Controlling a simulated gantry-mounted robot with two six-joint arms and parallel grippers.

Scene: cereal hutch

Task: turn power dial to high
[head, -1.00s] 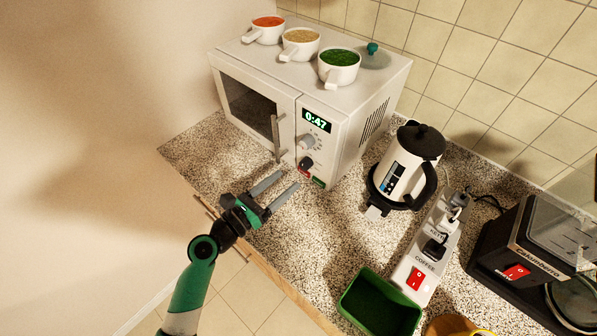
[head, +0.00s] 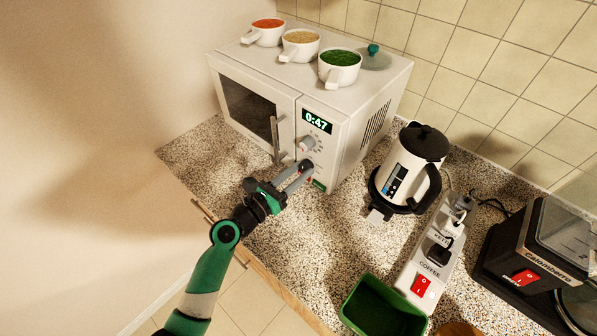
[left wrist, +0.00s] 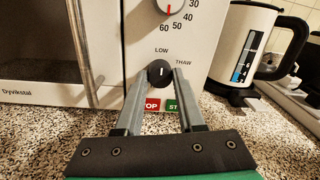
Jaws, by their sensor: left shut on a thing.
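The white microwave (head: 328,149) stands on the counter with its display reading 0:47. Its black power dial (left wrist: 160,73) is the lower of two knobs, with LOW and THAW printed above it in the left wrist view. The dial's white pointer line stands about upright. My left gripper (left wrist: 158,80) is shut on the dial, one finger on each side of it. In the head view my left gripper (head: 302,170) reaches the lower part of the control panel, and its fingers partly hide the dial. Labels lower on the dial are hidden. My right gripper is not in view.
The grey timer knob (head: 306,143) is just above the dial, and the door handle (head: 277,140) is to its left. STOP (left wrist: 149,104) and start buttons lie below. A kettle (head: 408,168), power strip (head: 431,255) and green bin (head: 383,308) stand to the right. Three cups sit on top.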

